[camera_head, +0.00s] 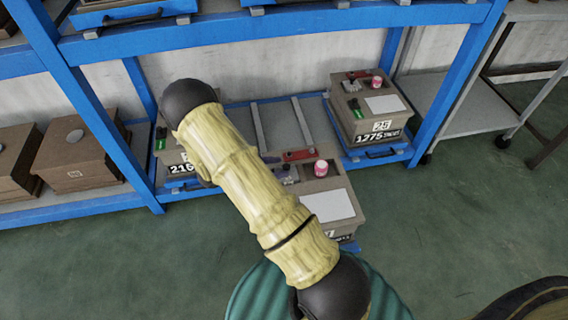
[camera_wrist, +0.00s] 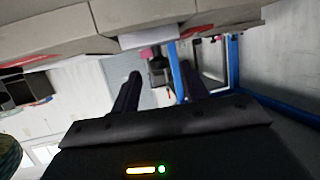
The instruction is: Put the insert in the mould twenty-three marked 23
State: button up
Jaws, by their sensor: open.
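My gripper (camera_wrist: 162,80) is open in the wrist view, with two dark fingers apart and nothing seen between them. In the head view it is hidden. A grey-brown mould (camera_head: 345,225) stands pulled forward in the middle of the lower shelf, partly behind my arm; its number is mostly covered. On its top are a pink cylinder (camera_head: 320,168), a red bar (camera_head: 300,155), small grey parts and a pale plate. A mould marked 25 (camera_head: 357,125) stands right of it. No marking 23 is readable, and I cannot pick out the insert.
The blue rack (camera_head: 440,110) has upright posts and an upper shelf. A mould (camera_head: 183,183) with a label beginning 216 is partly hidden behind my arm. Brown boxes (camera_head: 75,165) stand at left. A grey trolley (camera_head: 470,105) is at right. Green floor in front is open.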

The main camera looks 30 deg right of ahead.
jog(key=p+v, duration=0.3)
jog(key=v, duration=0.5)
jog(key=shift+a, duration=0.35)
jog(key=shift+r, duration=0.15)
jog(key=w+r+n+t+y, duration=0.35)
jog(key=w+r+t, duration=0.2)
jog(key=w, duration=0.25)
jog(key=w+a+r+n+t+y, duration=0.2)
jog(key=a+r+n+t+y, duration=0.15)
jog(key=r+n+y, duration=0.35)
jog(key=s+r+n+g+y, duration=0.1)
jog(key=s+r+n+g, duration=0.1)
jog(key=s, duration=0.9)
jog(key=s+d+r+n+g+y, duration=0.1)
jog(key=s+n, duration=0.5)
jog(key=s, duration=0.6)
notch_tip(320, 180, up, 4)
jog(key=shift+s+f+g+y, duration=0.2)
jog(key=shift+g+y, duration=0.55)
jog(key=shift+g, duration=0.35)
